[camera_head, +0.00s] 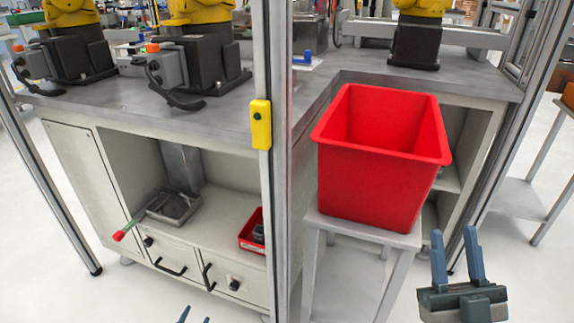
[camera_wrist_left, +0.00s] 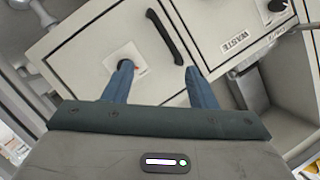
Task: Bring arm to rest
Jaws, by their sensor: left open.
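My left gripper (camera_head: 194,320) shows only its blue fingertips at the bottom edge of the head view, left of centre. In the left wrist view the left gripper (camera_wrist_left: 158,68) has its two blue fingers wide apart with nothing between them. Behind them are the cabinet's drawer fronts, a black handle (camera_wrist_left: 165,35) and a WASTE label (camera_wrist_left: 235,42). My right gripper (camera_head: 454,234) is at the lower right of the head view, fingers pointing up and apart, with nothing between them. The left arm's links are hidden below the frame.
A red bin (camera_head: 370,190) stands on a small grey stool (camera_head: 345,228) near the right gripper. A metal frame post (camera_head: 276,200) stands in front of the workbench (camera_head: 110,100). A cabinet with drawers (camera_head: 205,262) fills its lower part. White floor (camera_head: 60,290) is clear at the lower left.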

